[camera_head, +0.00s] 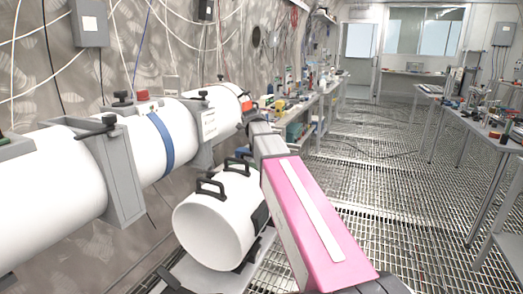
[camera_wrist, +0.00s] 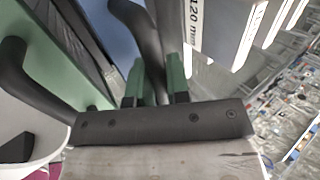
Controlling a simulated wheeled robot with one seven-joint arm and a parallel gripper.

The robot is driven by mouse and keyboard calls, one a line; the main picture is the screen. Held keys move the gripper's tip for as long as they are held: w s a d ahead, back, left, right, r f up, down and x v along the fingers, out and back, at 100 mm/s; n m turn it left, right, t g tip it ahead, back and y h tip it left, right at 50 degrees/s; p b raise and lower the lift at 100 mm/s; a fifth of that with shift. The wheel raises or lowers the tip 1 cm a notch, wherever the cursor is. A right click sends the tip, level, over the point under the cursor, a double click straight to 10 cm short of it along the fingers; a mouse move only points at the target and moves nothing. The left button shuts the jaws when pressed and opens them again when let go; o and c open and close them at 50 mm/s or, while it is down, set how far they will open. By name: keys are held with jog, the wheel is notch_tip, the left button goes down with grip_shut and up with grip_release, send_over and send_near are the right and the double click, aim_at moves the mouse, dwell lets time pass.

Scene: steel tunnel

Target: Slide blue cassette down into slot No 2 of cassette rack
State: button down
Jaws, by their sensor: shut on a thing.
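In the wrist view my gripper (camera_wrist: 157,88), with green fingertips, is shut on a black handle. A blue surface, which looks like the blue cassette (camera_wrist: 112,32), is right behind this handle; only part of it shows. The cassette's lower end is hidden. Pale grey slabs (camera_wrist: 215,35), one marked "120 mm", stand to the right of the handle; I cannot tell whether they belong to the cassette rack. No slot number can be read. In the head view my pink and grey arm reaches forward, and the gripper and cassette cannot be made out.
A white drum (camera_head: 215,215) with black handles is left of my arm. A long white pipe (camera_head: 60,185) with grey clamps runs along the left wall. Cluttered benches (camera_head: 300,105) stand beyond it, and tables (camera_head: 480,125) at right. The grating floor (camera_head: 375,180) between is clear.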

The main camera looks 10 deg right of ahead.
jog(key=shift+f, duration=1.15)
jog(key=c, duration=1.1)
grip_release()
jog(key=shift+f, duration=0.1)
jog(key=v, duration=1.2)
jog(key=shift+s, duration=0.15)
